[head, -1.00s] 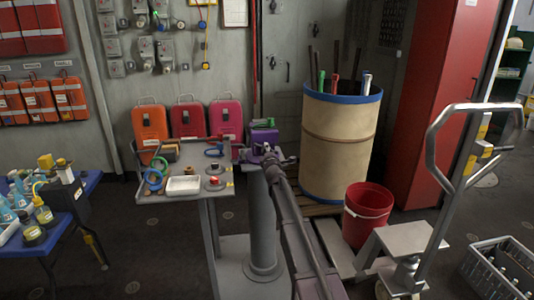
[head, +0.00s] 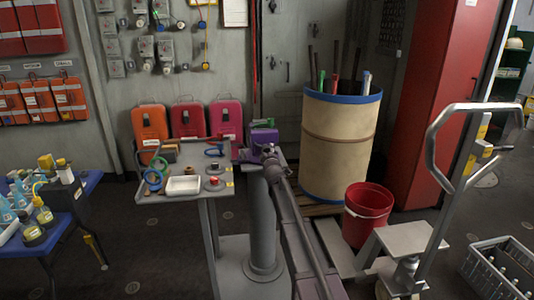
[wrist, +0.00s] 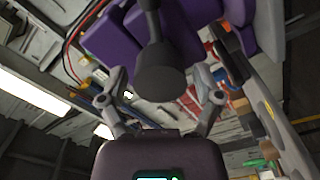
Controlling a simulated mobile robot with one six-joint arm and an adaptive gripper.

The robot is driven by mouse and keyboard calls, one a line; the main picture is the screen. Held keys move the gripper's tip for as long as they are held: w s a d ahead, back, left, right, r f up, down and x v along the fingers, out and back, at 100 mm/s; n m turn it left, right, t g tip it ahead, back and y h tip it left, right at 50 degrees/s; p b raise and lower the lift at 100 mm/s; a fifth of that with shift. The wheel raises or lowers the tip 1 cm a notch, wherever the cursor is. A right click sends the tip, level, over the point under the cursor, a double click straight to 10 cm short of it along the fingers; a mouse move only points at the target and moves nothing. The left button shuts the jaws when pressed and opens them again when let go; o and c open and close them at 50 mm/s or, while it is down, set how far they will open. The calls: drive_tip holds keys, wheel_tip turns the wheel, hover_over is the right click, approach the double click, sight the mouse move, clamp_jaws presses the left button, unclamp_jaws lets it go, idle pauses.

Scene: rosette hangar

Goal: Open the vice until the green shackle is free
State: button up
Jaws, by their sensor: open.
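The purple vice (head: 263,138) stands on top of a grey pedestal (head: 262,225), right of a small work table. My gripper (head: 269,151) is at the near side of the vice and partly covers it. In the wrist view, the vice's purple body (wrist: 185,28) fills the top, and a dark rod with a thick round end (wrist: 158,72) points toward me. My gripper (wrist: 160,88) is open, with one finger on each side of that round end; I cannot tell whether they touch it.
The small table (head: 184,212) carries a white tray (head: 184,185), coloured rings and small parts. A tall beige barrel (head: 340,150) with rods and a red bucket (head: 367,212) stand to the right. A pallet truck handle (head: 432,160) rises further right. A blue table (head: 60,225) is at left.

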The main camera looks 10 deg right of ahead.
drive_tip(key=m, duration=0.3)
drive_tip(key=shift+m, duration=0.4)
drive_tip(key=c, duration=1.1)
drive_tip(key=n, duration=0.5)
drive_tip(key=shift+c, duration=0.2)
drive_tip(key=n, duration=0.4)
drive_tip(key=shift+s, duration=0.1)
drive_tip(key=n, duration=0.5)
drive_tip(key=shift+n, duration=0.4)
